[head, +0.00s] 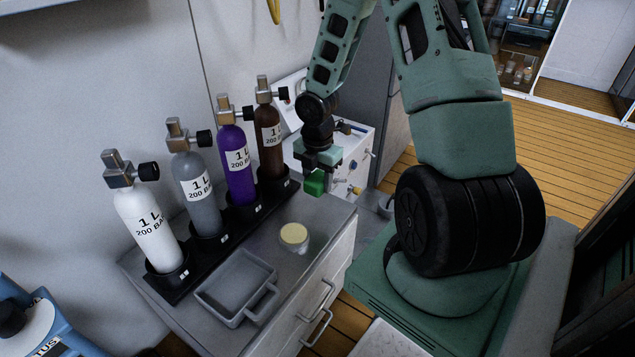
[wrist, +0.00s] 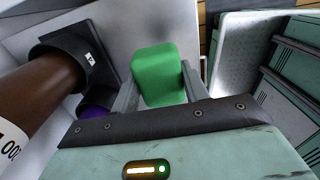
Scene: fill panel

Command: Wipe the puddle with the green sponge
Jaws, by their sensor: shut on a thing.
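The green sponge (head: 315,183) is a small bright green block. My gripper (head: 322,168) is shut on it and holds it near the far right end of the grey counter (head: 322,220). In the wrist view the sponge (wrist: 160,72) sits between the two grey fingers, and its far end sticks out beyond them. In the head view I cannot tell whether it touches the counter or hangs above it. I cannot make out a clear puddle in either view.
Gas bottles in white (head: 148,228), grey (head: 196,190), purple (head: 238,165) and brown (head: 269,140) stand in a black rack along the wall. A grey tray (head: 236,287) and a yellow-topped round container (head: 294,236) are on the counter. The brown bottle (wrist: 40,85) is close to my gripper.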

